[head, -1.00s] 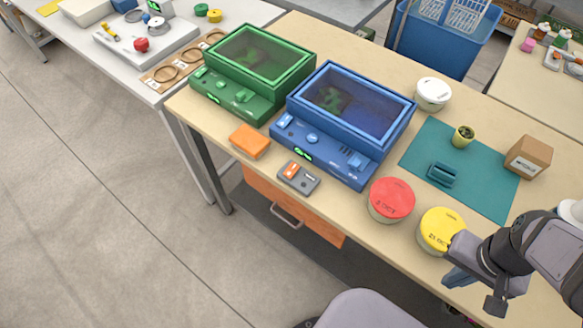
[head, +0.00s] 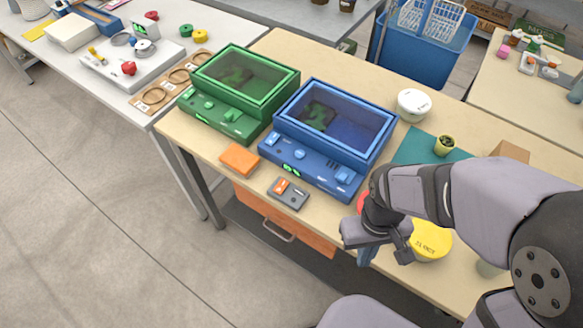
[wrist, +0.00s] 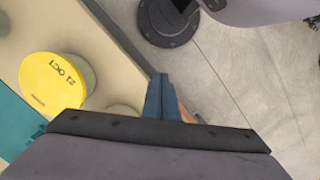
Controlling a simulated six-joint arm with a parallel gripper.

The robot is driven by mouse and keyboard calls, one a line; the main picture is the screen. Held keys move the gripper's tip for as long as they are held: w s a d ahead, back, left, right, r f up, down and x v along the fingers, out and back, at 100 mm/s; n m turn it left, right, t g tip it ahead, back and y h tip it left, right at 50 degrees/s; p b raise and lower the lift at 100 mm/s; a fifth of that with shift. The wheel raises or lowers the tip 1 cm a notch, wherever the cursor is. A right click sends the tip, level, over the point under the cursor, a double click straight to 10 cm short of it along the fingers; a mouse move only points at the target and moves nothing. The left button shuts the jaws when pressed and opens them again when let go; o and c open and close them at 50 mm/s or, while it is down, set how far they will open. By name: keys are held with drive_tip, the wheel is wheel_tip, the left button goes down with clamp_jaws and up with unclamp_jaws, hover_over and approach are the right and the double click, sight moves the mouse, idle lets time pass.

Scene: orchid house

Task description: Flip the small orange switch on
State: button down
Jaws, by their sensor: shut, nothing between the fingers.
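A small grey switch box (head: 290,198) lies near the front edge of the wooden table, in front of the blue lidded unit. An orange switch (head: 281,186) sits on its left part, with a darker control beside it. Whether the switch is on or off is too small to tell. My gripper (head: 366,257) is to the right of the box, at the table's front edge, apart from it. Its blue fingers are together and empty, as the wrist view (wrist: 160,97) also shows. The switch box is not visible in the wrist view.
The blue unit (head: 310,172) and green unit (head: 215,120) stand behind. An orange block (head: 240,160) lies left of the box. A yellow-lidded tub (head: 432,241) is right of my gripper; a red-lidded tub (head: 362,200) is mostly hidden behind my arm. An orange drawer (head: 298,236) is below.

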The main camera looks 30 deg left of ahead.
drive_tip(key=a+r+n+t+p, duration=0.1)
drive_tip(key=a+n, duration=0.2)
drive_tip(key=a, duration=1)
wheel_tip(320, 180, up, 12)
drive_tip(key=m+t+y, duration=0.2)
drive_tip(key=m, duration=0.3)
hover_over(284, 179)
drive_tip(key=s+a, duration=0.2)
drive_tip(key=m, duration=0.2)
drive_tip(key=d+m, duration=0.1)
drive_tip(key=m, duration=0.1)
drive_tip(key=d+m+h, duration=0.1)
drive_tip(key=m, duration=0.1)
drive_tip(key=shift+s+r, duration=0.2)
drive_tip(key=shift+r, duration=0.2)
drive_tip(key=f+p, duration=0.2)
drive_tip(key=f, duration=0.2)
drive_tip(key=w+f+p, duration=0.1)
drive_tip(key=f, duration=0.4)
drive_tip(key=w+f+p, duration=0.1)
drive_tip(key=f+p, duration=0.1)
drive_tip(key=f, duration=0.3)
drive_tip(key=shift+p, duration=0.3)
